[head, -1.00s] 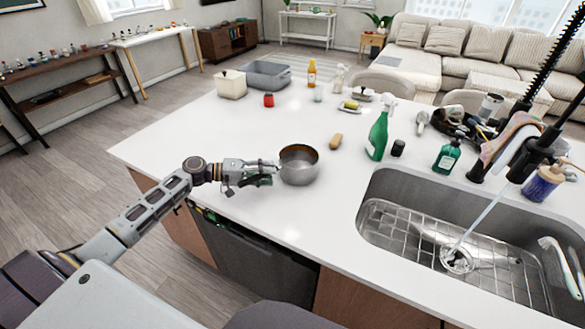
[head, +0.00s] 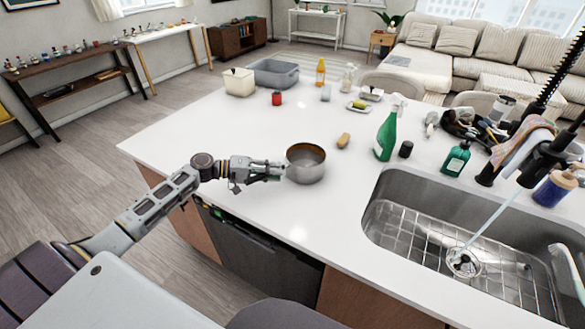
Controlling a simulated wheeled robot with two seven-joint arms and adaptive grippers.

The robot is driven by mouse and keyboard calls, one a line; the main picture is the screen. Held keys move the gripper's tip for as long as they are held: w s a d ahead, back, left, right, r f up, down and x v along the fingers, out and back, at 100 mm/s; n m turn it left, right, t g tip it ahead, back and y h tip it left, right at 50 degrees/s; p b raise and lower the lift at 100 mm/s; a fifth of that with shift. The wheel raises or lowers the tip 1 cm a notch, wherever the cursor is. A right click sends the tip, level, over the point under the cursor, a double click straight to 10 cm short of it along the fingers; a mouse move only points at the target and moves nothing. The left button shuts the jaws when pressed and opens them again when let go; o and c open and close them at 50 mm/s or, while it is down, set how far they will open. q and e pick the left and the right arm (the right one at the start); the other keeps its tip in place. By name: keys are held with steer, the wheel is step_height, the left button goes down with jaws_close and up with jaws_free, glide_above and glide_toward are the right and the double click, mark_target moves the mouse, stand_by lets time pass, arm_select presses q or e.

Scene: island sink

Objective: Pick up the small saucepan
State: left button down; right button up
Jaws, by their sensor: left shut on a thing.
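The small saucepan (head: 306,168) is a round grey metal pan with a brownish inside, near the front edge of the white island counter. It looks upright, and I cannot tell any gap between its base and the counter. My left gripper (head: 275,170) comes in from the left. Its fingers are shut at the saucepan's left side, where the handle is hidden between and behind them. My right gripper is out of view.
The sink (head: 400,222) with a wire rack lies right of the saucepan. A brown brush-like piece (head: 343,140), a green spray bottle (head: 386,136) and a black cap-like object (head: 406,149) stand behind it. The counter (head: 220,130) behind and left of the saucepan is clear.

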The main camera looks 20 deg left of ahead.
arm_select(q)
steer(key=shift+r, duration=0.15)
steer(key=shift+r+b, duration=0.35)
steer(key=shift+r, duration=4.55)
steer(key=shift+f, duration=0.1)
